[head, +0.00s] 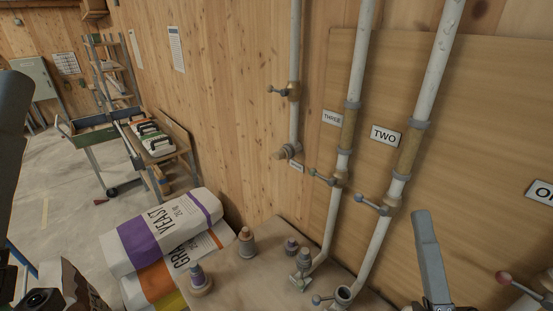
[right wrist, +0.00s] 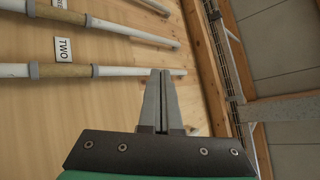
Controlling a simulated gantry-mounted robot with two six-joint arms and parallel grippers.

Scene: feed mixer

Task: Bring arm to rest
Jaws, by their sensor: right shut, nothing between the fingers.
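My right gripper (head: 423,216) rises from the bottom right of the head view, in front of the plywood panel and right of the pipe labelled TWO (head: 385,135). Its fingers point up. In the right wrist view the two fingers (right wrist: 161,74) lie side by side, shut, with nothing between them. A grey link of my left arm is at the left edge of the head view, but I see no left fingers.
White pipes with valves run down the wall, among them the one labelled THREE (head: 333,118). A bench (head: 262,280) below holds several small capped items. Feed sacks (head: 160,232) are stacked to its left. A green-framed cart (head: 92,138) stands farther back on open floor.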

